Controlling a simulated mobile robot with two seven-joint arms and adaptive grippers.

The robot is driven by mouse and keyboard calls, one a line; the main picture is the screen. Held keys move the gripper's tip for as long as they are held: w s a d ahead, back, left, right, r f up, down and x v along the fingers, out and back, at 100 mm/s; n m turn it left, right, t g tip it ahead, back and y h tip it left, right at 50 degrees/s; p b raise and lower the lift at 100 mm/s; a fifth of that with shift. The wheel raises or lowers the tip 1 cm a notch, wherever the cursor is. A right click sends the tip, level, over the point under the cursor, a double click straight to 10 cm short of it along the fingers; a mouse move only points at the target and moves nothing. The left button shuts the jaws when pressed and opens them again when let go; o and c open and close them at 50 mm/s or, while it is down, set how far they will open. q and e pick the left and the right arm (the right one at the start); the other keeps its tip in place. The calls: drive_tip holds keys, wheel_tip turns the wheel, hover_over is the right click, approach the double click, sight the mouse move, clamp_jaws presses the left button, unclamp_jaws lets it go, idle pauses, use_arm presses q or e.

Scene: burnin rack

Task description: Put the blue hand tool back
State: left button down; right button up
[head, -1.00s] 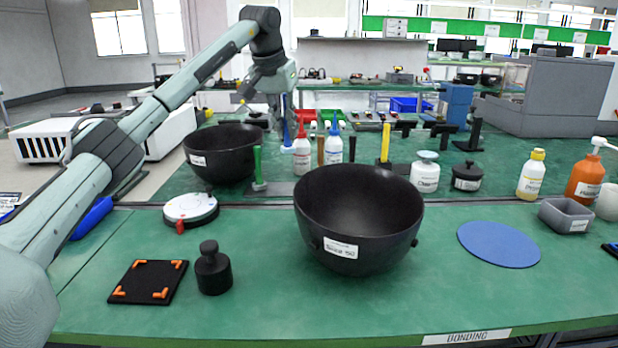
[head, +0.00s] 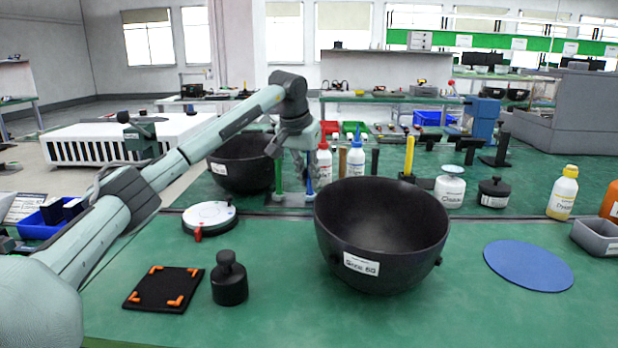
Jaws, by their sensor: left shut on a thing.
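The blue hand tool (head: 310,187) is upright at the back of the green bench, left of the large black bowl (head: 375,275). My left gripper (head: 301,170) is shut on it from above, and the gripper hides its upper part. The tool's lower end is down at a low grey rack (head: 291,200); I cannot tell whether it is seated in it. A green hand tool (head: 278,177) stands upright just to the left, close to the gripper. My right gripper is not in view.
Bottles with red (head: 324,166) and blue (head: 355,158) caps stand just right of the gripper. Another black bowl (head: 240,165) is behind left. A round white device (head: 209,216), black weight (head: 229,280) and square black pad (head: 163,289) sit in front. A blue disc (head: 527,266) lies right.

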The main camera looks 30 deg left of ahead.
use_arm(q)
drive_tip(key=c, duration=2)
unclamp_jaws()
drive_tip(key=shift+f, duration=0.15)
drive_tip(key=o, duration=0.5)
drive_tip(key=shift+c, duration=0.2)
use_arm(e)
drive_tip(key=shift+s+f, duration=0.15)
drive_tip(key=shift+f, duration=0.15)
use_arm(q)
drive_tip(key=shift+s+r, duration=0.1)
drive_tip(key=shift+r, duration=0.45)
drive_tip(key=v, duration=1.1)
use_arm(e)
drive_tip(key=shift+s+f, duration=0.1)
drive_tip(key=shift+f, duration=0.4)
use_arm(q)
drive_tip(key=shift+r, duration=0.1)
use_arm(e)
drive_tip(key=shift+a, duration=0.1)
